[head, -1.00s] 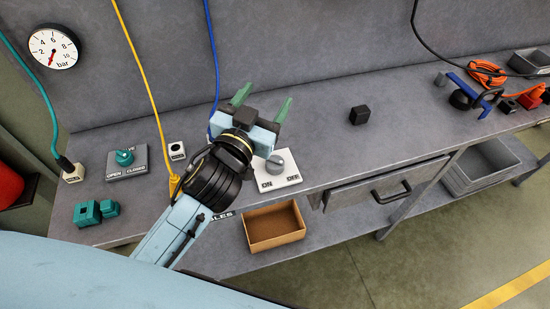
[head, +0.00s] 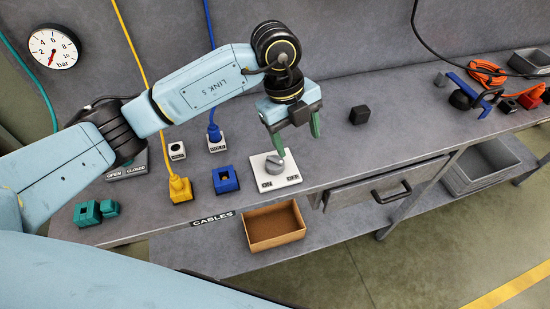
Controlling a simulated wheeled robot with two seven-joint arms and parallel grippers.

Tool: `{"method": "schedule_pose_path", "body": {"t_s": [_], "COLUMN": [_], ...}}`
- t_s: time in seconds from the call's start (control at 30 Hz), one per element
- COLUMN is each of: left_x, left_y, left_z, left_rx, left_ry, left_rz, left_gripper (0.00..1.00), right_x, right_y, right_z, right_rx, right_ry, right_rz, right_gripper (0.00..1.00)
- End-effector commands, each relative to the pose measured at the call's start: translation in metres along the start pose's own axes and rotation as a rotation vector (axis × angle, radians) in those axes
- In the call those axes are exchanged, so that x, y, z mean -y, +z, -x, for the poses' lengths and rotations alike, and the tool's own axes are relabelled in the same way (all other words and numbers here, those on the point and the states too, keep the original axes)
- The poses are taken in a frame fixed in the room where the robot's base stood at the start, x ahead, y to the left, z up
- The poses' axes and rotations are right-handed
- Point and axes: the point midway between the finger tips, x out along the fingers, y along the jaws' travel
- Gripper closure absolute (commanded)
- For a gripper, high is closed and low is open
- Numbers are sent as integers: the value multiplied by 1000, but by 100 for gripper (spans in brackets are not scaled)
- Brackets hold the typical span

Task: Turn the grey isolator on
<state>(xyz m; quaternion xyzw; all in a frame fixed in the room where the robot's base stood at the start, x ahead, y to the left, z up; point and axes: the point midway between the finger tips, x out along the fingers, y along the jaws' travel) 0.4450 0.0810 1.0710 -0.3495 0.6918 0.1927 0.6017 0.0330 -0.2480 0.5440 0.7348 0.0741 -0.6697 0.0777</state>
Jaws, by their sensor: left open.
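The grey isolator (head: 274,167) is a round grey knob on a white plate (head: 292,179) marked ON at the left and OFF at the right. The plate lies on the bench near its front edge. My left gripper (head: 298,145) points down just above the back of the plate, with its green fingers apart and nothing seen between them. One finger is close behind the knob; I cannot tell whether it touches. The other finger is to the right, above the bench. My right gripper is not in view.
Left of the plate are a blue socket block (head: 226,180), a yellow plug (head: 180,188) and a blue plug (head: 215,136) with cables rising behind. A black cube (head: 359,115) stands to the right. A cardboard box (head: 274,228) sits below the bench edge.

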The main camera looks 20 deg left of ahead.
Motion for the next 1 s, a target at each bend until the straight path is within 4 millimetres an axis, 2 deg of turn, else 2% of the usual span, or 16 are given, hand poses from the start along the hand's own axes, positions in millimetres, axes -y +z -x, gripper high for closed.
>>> {"method": "schedule_pose_path", "body": {"t_s": [0.03, 0.1, 0.2, 0.3, 0.47, 0.8, 1.0], "left_x": [-6, -13, -20, -23, -28, -38, -41], "left_y": [17, 33, 45, 49, 54, 67, 72], "left_z": [8, 15, 20, 15, -10, -79, -101], "left_rx": [74, 148, 205, 219, 216, 213, 214], "left_ry": [47, 97, 134, 146, 148, 145, 143], "left_rz": [43, 90, 131, 142, 142, 138, 138], "left_gripper": [34, 34, 34, 34, 34, 34, 34], "right_x": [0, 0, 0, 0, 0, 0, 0], "right_y": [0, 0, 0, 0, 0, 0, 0], "right_z": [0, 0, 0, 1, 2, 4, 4], "right_rx": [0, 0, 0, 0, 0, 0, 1], "right_ry": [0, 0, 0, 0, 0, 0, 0], "right_rz": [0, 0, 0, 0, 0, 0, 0], "right_gripper": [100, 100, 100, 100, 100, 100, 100]}}
